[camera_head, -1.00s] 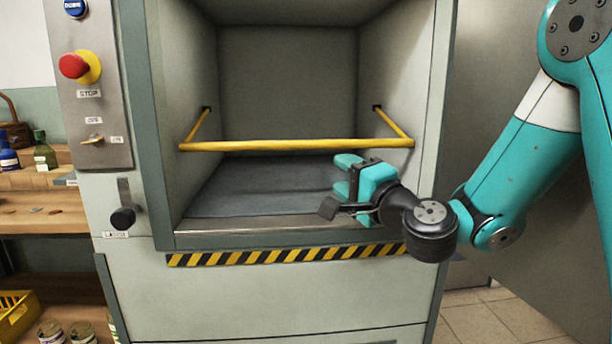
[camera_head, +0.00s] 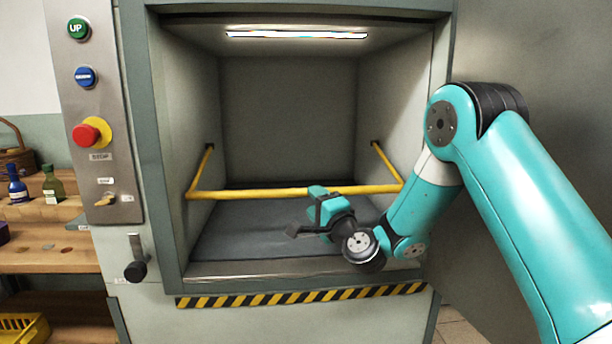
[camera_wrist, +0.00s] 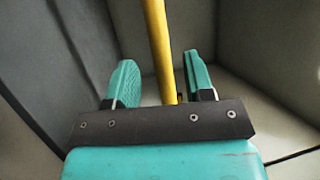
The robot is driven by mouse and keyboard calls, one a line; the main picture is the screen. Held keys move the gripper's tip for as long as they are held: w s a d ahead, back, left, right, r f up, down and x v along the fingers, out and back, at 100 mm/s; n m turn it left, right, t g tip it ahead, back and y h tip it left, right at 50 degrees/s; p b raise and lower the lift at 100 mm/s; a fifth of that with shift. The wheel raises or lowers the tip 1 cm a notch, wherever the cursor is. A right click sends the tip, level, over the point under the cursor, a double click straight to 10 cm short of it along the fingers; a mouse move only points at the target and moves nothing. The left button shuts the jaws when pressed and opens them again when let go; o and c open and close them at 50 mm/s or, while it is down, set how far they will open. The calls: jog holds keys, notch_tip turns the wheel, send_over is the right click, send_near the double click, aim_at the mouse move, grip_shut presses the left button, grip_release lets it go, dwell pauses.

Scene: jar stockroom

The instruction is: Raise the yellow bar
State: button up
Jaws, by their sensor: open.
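The yellow bar (camera_head: 262,194) is a U-shaped rail low across the mouth of the open grey chamber, its two side arms running back to the inner walls. My gripper (camera_head: 316,195) is at the bar, right of its middle, with its teal fingers overlapping it in the head view. In the wrist view the bar (camera_wrist: 160,45) passes between the two spread fingers of my gripper (camera_wrist: 162,80), nearer the right one. The fingers are open and not closed on the bar. The dark bracket hides the bar's lower continuation there.
The chamber floor (camera_head: 245,240) is bare, with a striped edge (camera_head: 300,295) below. Left are a control panel with an UP button (camera_head: 78,29), blue button (camera_head: 86,77), red stop button (camera_head: 88,134) and a black-knobbed lever (camera_head: 135,268). Bottles stand on a left shelf.

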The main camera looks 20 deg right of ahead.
jog(key=p+x, duration=0.3)
jog(key=x, duration=0.1)
jog(key=shift+r+p, duration=0.2)
jog(key=shift+p, duration=0.2)
jog(key=shift+w+a+f, duration=0.1)
jog(key=shift+w+f, duration=0.05)
jog(key=shift+w, duration=0.2)
grip_shut()
